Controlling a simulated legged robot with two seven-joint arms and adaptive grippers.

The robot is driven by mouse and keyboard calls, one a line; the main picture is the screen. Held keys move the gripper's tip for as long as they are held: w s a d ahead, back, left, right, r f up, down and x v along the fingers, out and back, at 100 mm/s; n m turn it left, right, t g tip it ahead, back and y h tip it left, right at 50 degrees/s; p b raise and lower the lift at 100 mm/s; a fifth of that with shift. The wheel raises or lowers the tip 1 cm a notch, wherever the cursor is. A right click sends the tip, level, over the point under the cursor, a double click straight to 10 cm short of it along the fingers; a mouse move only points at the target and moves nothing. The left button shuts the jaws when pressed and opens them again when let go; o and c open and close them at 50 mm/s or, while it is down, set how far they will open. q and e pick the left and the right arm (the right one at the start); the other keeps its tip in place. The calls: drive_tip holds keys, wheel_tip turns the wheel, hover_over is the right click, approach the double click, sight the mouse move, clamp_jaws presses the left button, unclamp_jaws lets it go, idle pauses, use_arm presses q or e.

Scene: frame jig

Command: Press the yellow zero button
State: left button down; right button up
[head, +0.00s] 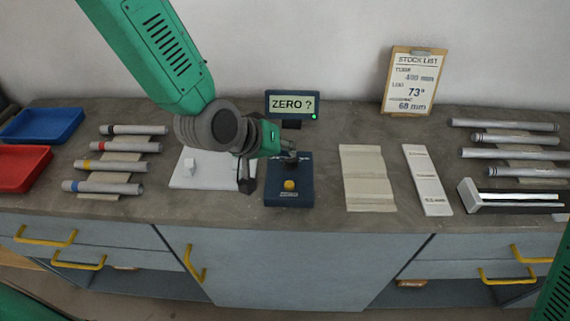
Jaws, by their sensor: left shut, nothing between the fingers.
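The yellow zero button (289,184) sits on the front part of a dark blue box (297,199) in the middle of the bench. A small display (292,103) behind the box reads "ZERO ?" and has a green light at its lower right. My left gripper (291,156) comes in from the upper left and is shut and empty. In the picture its fingertips are over the back part of the box, behind the button. I cannot tell how high they are above the box. My right gripper is not in view.
A white plate with a small block (190,166) lies left of the box. Grey tubes (120,146) and blue (42,124) and red (22,167) trays are farther left. A beige cloth-like sheet (366,178), a white strip (427,180) and more tubes lie right. A stock list clipboard (408,81) leans on the wall.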

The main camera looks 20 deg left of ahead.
sight(289, 184)
use_arm(q)
drive_tip(key=f+b, duration=0.7)
drive_tip(key=shift+w+d+f, duration=0.2)
drive_tip(key=shift+f, duration=0.05)
drive_tip(key=shift+d+f, duration=0.2)
drive_tip(key=shift+f, duration=0.05)
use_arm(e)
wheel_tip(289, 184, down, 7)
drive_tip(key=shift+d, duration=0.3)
use_arm(q)
drive_tip(key=shift+a, duration=0.25)
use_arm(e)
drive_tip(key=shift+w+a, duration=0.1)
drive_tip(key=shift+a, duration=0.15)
use_arm(q)
drive_tip(key=shift+d, duration=0.15)
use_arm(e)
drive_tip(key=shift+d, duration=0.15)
use_arm(q)
drive_tip(key=shift+f, duration=0.1)
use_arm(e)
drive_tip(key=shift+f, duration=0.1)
use_arm(q)
drive_tip(key=shift+f+b, duration=0.25)
drive_tip(key=shift+b, duration=0.05)
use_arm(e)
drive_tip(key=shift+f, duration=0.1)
